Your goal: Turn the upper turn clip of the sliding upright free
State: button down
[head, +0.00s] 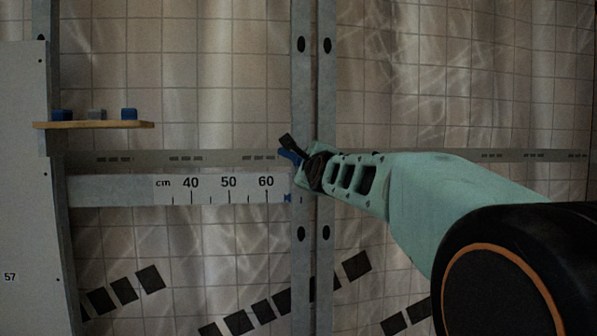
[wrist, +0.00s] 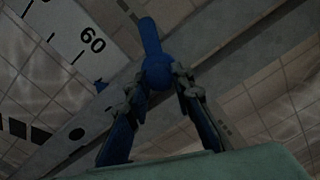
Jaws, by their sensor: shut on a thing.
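The sliding upright (head: 301,90) is a grey metal profile with dark holes, standing vertical in the head view. It crosses the wrist view diagonally (wrist: 85,130). The blue turn clip (wrist: 155,62) has a round hub and a lever, which points to the top of the wrist view, at an angle to the upright. My gripper (wrist: 160,90) is shut on the clip, one finger on each side of the hub. In the head view my gripper (head: 297,152) is at the upright by the horizontal rail, and only a bit of blue shows there; the fingers hide most of the clip.
A scale (head: 230,188) marked in cm runs left from the upright, with a small blue pointer (head: 288,198) near its right end. A wooden shelf (head: 95,125) with small blocks and a grey panel (head: 22,200) stand at left. A second vertical profile (head: 327,90) is close beside the upright.

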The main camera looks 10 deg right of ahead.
jog(key=shift+m, duration=0.7)
jog(key=c, duration=1.7)
grip_release()
jog(key=shift+r, duration=0.25)
